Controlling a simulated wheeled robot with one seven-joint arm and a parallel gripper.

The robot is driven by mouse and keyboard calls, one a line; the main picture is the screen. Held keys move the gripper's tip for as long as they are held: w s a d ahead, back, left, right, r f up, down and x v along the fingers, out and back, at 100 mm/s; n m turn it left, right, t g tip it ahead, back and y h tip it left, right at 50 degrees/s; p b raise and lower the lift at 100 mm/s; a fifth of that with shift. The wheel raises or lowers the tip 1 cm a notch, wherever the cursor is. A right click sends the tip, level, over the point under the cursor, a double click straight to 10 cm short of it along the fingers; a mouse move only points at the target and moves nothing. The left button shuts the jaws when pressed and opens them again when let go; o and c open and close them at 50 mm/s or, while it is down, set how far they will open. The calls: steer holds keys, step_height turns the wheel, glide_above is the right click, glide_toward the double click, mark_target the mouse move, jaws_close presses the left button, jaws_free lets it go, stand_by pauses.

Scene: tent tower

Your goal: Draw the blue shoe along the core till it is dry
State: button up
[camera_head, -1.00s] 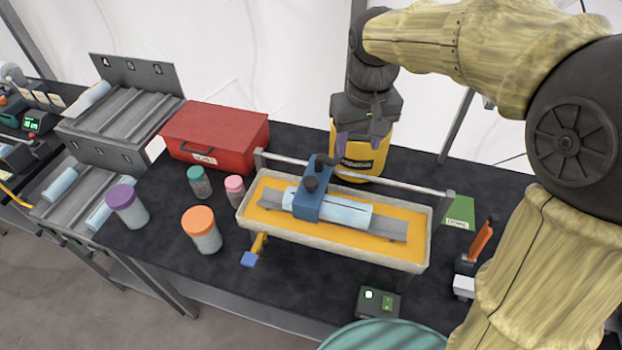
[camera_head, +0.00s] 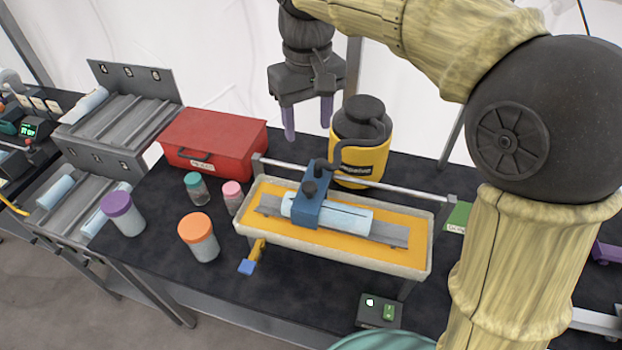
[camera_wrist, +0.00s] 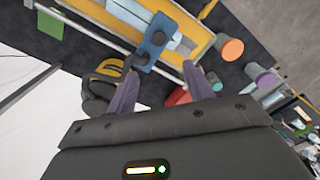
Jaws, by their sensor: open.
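The blue shoe (camera_head: 311,195) sits across the pale blue core (camera_head: 350,216), nearer the core's left end, with a dark knob on top. It also shows in the wrist view (camera_wrist: 152,47). The core lies on a grey cradle in a cream tray with a yellow bed (camera_head: 272,227). A dark hose runs from the shoe to the yellow canister (camera_head: 361,160) behind the tray. My gripper (camera_head: 307,122) is open and empty, with purple fingers pointing down. It is above and behind the tray, left of the canister, apart from the shoe.
A rail (camera_head: 400,189) runs along the tray's back edge. A red box (camera_head: 213,138) stands left. Jars with purple (camera_head: 116,205), orange (camera_head: 197,228), teal and pink lids stand front left. A small box with a green button (camera_head: 380,311) is in front. My arm covers the right side.

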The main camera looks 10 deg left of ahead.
mark_target(310, 185)
step_height(310, 185, down, 16)
steer(key=shift+d+r+p, duration=0.1)
steer(key=shift+r+p, duration=0.15)
steer(key=shift+p, duration=0.4)
jaws_close()
steer(key=shift+w, duration=0.1)
